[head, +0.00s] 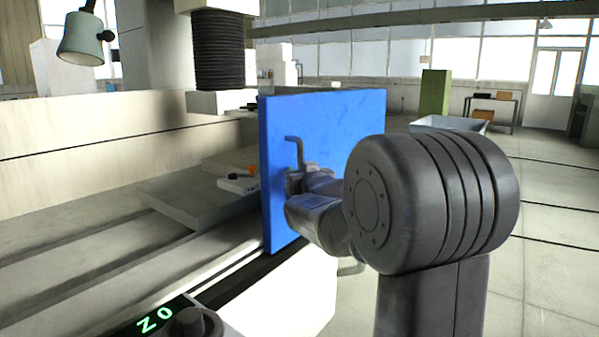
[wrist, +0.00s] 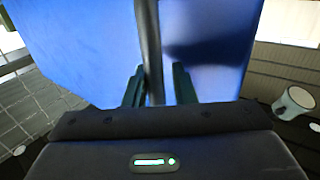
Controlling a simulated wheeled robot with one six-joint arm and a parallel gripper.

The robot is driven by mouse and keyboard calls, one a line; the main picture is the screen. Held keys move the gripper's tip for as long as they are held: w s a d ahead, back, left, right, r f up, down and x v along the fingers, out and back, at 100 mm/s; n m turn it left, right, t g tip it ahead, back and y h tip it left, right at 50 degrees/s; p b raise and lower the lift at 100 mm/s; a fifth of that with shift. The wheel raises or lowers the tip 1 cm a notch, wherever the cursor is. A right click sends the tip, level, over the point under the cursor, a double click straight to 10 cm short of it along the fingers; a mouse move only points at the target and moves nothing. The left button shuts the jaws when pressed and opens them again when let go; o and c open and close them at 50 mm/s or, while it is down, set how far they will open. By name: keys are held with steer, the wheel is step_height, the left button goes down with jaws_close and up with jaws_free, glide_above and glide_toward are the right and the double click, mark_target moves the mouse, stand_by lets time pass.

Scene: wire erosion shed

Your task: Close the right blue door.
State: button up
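The blue door (head: 330,125) stands upright and swung open, jutting out from the machine's front edge in the head view. Its grey bar handle (head: 292,145) is on the face towards me. My gripper (head: 297,180) is at the lower part of this handle, partly hidden by my own arm. In the wrist view the blue door (wrist: 85,45) fills the upper middle, and the handle bar (wrist: 149,45) runs down between the two fingers of my gripper (wrist: 160,85). The bar is close to the left finger, and a narrow gap shows on the right, so the fingers look open around it.
The machine's pale bed (head: 90,220) lies left of the door, with a lit display (head: 155,320) and knob in front. A lamp (head: 85,38) hangs at the upper left. A green cabinet (head: 434,92) and grey bin (head: 450,125) stand behind; the floor (head: 550,240) at right is clear.

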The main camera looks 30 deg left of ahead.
steer(key=shift+r, duration=0.1)
steer(key=p+v, duration=0.1)
steer(key=v, duration=1.2)
steer(key=shift+s+d+p, duration=0.25)
steer(key=shift+d+p, duration=0.05)
steer(key=shift+p, duration=0.05)
steer(key=b+x, duration=0.1)
steer(key=x, duration=1.3)
steer(key=shift+b, duration=0.35)
steer(key=shift+w+d, duration=0.1)
steer(key=shift+d, duration=0.05)
